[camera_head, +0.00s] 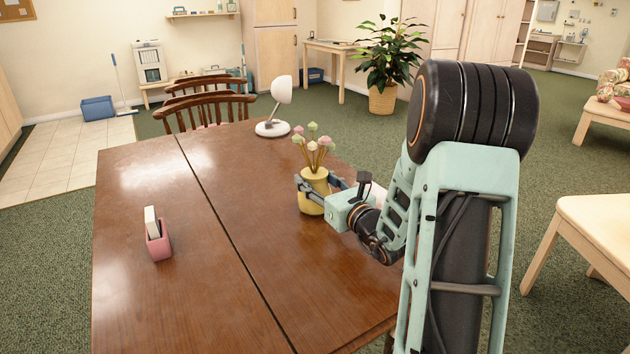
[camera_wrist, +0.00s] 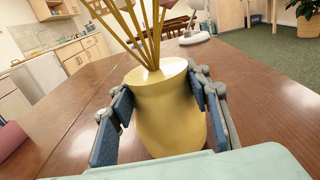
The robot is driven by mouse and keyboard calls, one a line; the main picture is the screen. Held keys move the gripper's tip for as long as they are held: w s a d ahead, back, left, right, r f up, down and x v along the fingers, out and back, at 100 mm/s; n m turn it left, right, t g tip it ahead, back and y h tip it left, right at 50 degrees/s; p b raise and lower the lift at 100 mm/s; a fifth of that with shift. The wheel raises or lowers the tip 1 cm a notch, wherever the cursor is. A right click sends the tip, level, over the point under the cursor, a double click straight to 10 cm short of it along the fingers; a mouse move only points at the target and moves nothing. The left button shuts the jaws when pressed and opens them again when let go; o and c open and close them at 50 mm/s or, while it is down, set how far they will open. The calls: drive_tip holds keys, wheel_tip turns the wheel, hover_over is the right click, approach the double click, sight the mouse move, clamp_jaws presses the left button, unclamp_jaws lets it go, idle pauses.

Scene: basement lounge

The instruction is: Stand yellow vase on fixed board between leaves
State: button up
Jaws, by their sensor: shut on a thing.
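The yellow vase (camera_head: 312,204) holds several stems with pink, green and cream heads. It is upright over the brown table's board (camera_head: 285,265) right of the dark lengthwise seam. In the wrist view the vase (camera_wrist: 168,118) fills the space between the blue finger pads. My gripper (camera_head: 317,184) is shut on the vase's body from the right. I cannot tell whether the base touches the wood. The board left of the seam (camera_head: 135,290) is mostly bare. A second seam on the right is not visible; the arm covers part of that side.
A pink holder (camera_head: 159,246) with a white block stands on the left board. A white lamp (camera_head: 272,128) stands at the table's far end, beyond the vase. Wooden chairs (camera_head: 215,108) stand behind the table. The wood between the seam and the vase is clear.

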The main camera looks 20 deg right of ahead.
drive_tip(key=o, duration=1.6)
drive_tip(key=shift+c, duration=0.2)
drive_tip(key=shift+r, duration=0.1)
drive_tip(key=s+p, duration=0.1)
drive_tip(key=s, duration=0.3)
drive_tip(key=s+d, duration=0.1)
drive_tip(key=s, duration=0.3)
drive_tip(key=s+d+p, duration=0.1)
drive_tip(key=s, duration=0.3)
drive_tip(key=shift+d+p, duration=0.15)
drive_tip(key=shift+p, duration=0.2)
drive_tip(key=shift+w+r, duration=0.1)
